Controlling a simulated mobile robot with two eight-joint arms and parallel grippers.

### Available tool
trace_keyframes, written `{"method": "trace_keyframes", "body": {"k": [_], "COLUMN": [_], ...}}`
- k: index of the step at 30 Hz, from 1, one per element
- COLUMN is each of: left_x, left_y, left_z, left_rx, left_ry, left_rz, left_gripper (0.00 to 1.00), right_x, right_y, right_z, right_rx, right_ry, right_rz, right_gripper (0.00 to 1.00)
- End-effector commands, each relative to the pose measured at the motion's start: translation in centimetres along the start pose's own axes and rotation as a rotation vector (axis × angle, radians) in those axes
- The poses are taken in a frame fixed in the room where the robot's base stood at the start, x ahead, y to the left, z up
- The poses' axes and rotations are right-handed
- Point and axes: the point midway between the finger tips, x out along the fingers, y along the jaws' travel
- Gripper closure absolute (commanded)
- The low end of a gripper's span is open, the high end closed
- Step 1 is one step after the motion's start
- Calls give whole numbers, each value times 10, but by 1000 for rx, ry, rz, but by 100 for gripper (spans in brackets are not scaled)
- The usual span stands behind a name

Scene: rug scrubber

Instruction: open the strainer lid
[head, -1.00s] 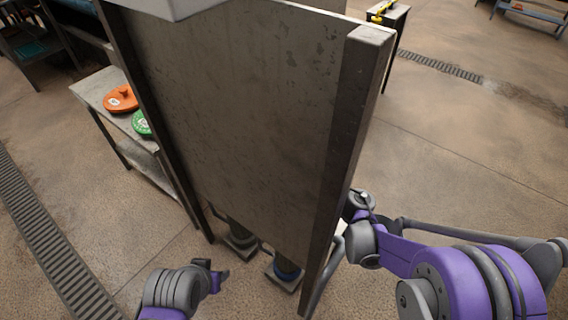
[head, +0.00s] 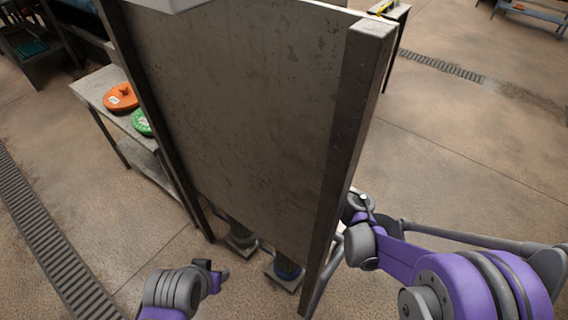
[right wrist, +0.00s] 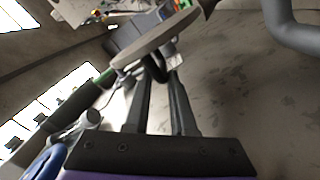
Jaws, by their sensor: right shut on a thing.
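My right gripper (right wrist: 160,76) shows in the right wrist view, its two long dark fingers shut on a dark curved handle (right wrist: 153,65). A pale round disc, seen nearly edge-on, lies just beyond the fingertips and looks like the strainer lid (right wrist: 150,40). I cannot tell if it is raised from its seat. In the head view the right gripper and the lid are hidden behind the big grey panel (head: 235,110); only my right arm shows. My left gripper (head: 215,277) is low, left of the panel's foot, holding nothing that I can see.
Behind the panel at left, a side table (head: 90,88) carries an orange disc (head: 120,98) and a green disc (head: 142,122). Blue-ringed fittings (head: 288,268) stand under the panel. A grey pipe (right wrist: 290,25) crosses the wrist view's top right.

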Motion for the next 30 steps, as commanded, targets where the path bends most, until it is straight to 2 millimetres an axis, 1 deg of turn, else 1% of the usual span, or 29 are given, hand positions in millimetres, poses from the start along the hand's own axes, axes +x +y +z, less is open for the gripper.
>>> {"method": "trace_keyframes", "body": {"k": [1, 8, 9, 12, 20, 23, 26, 30], "left_x": [2, 1, 1, 1, 1, 1, 2, 4], "left_y": [0, 0, 0, 0, 0, 0, 0, 0], "left_z": [1, 0, 0, 0, 0, 1, 1, 2], "left_rx": [0, 0, 0, 0, 0, 0, 0, 0], "left_ry": [-1, 0, 0, 0, 0, 0, -1, -2], "left_rz": [0, 0, 0, 0, 0, 0, 0, 0], "left_gripper": [50, 50, 50, 50, 50, 50, 50, 50], "right_x": [-1, -1, -1, -1, -1, -5, -17, -46], "right_y": [-3, -2, -2, -1, -1, -1, 0, 0], "right_z": [3, 2, 2, 2, 0, 1, 1, 2], "right_rx": [-13, -16, -16, -15, -13, -13, -13, -14], "right_ry": [-7, -8, -8, -7, -3, -4, -5, -8], "right_rz": [-2, -2, -2, -1, -1, 0, 1, 2], "right_gripper": [100, 100, 71, 55, 55, 55, 55, 55]}}
